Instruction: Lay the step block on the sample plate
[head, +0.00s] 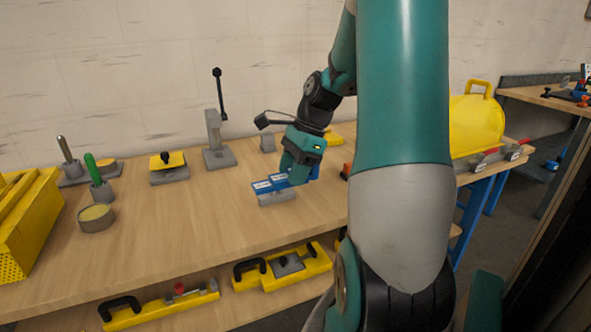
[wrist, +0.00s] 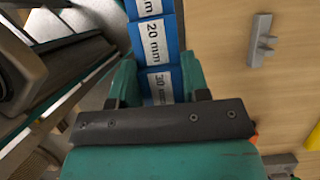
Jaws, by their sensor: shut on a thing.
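The step block (head: 264,186) is blue with white labels and lies between the jaws of my gripper (head: 296,178) above or on the middle of the workbench. In the wrist view the step block (wrist: 152,34) shows "20 mm" and "30 mm" labels, and my gripper (wrist: 155,85) is shut on its near end. A grey rounded piece (head: 277,198) shows just below the block's front side; I cannot tell whether they touch. I cannot tell for sure which thing is the sample plate. My jaws partly hide the block.
On the wooden workbench (head: 180,225) stand a grey stand with a black lever (head: 217,140), a yellow-topped block (head: 168,167), a round cup (head: 96,217) and a green-handled tool (head: 97,178). A yellow case (head: 475,125) is at right. Bench front left of the gripper is clear.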

